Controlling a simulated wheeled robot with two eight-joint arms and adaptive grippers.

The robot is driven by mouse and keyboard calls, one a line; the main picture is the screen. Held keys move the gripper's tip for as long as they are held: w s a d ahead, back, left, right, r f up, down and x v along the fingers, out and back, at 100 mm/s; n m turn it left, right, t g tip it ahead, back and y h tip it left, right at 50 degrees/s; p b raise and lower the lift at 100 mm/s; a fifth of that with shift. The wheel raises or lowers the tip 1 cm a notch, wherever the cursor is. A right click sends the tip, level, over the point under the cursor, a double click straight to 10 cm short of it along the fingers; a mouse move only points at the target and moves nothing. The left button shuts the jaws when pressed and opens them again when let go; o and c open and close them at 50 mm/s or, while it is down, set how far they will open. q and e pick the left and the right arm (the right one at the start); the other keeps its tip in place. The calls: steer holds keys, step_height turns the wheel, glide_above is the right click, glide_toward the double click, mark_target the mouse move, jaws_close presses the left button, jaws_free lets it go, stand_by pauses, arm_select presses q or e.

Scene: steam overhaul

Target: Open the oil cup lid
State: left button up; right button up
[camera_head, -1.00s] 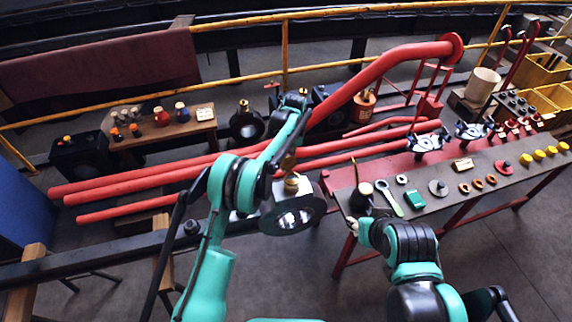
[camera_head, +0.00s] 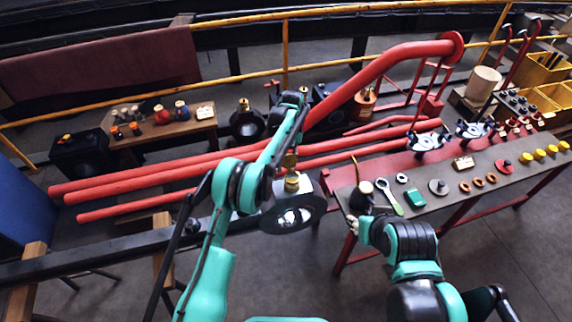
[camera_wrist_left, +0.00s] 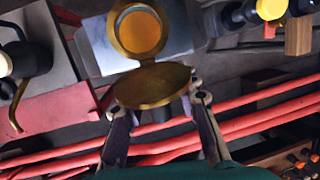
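The brass oil cup (camera_head: 292,184) sits on top of a grey metal block with a round bore. In the left wrist view the cup (camera_wrist_left: 140,32) is uncovered, with an amber interior. Its round brass lid (camera_wrist_left: 152,85) is swung away from the mouth towards my left gripper; the lid also shows in the head view (camera_head: 289,160). My left gripper (camera_wrist_left: 157,103) has its fingers spread, one at each side of the lid. Whether they touch it is unclear. My right gripper (camera_head: 361,229) is low beside the bench's left end, by the black oil can (camera_head: 361,197); its fingers are not clear.
Long red pipes (camera_head: 140,184) run behind the block. The bench (camera_head: 430,190) at right carries a spanner, a green box, rings and yellow caps. A small wooden table (camera_head: 160,132) with bottles stands at the back left. A yellow railing crosses the back.

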arm_select(q)
steer(key=shift+v, duration=3.8)
steer(key=s+a+r+m+t, duration=0.1)
steer(key=s+a+r, duration=0.15)
steer(key=r, duration=0.45)
steer(key=s+a+r+t, duration=0.2)
steer(key=a+r, duration=0.1)
steer(key=r, duration=0.4)
steer(key=s+a+r+t+h, duration=0.1)
steer(key=s+a+r, duration=0.2)
steer(key=s, duration=0.2)
steer(key=s+a+r+t, duration=0.1)
steer(key=s+a+r, duration=0.1)
steer(key=s+r, duration=0.15)
steer(key=s+a+f+t, duration=0.1)
steer(key=s+a+f, duration=0.1)
steer(key=s, duration=0.5)
steer(key=s+a+f+m+t, duration=0.1)
steer(key=s+a+f+t, duration=0.1)
steer(key=s, duration=0.6)
steer(key=s+a+f+m+t, duration=0.1)
steer(key=s+a+f+t, duration=0.1)
steer(key=s+f, duration=0.2)
steer(key=s, duration=0.3)
steer(key=shift+s, duration=0.2)
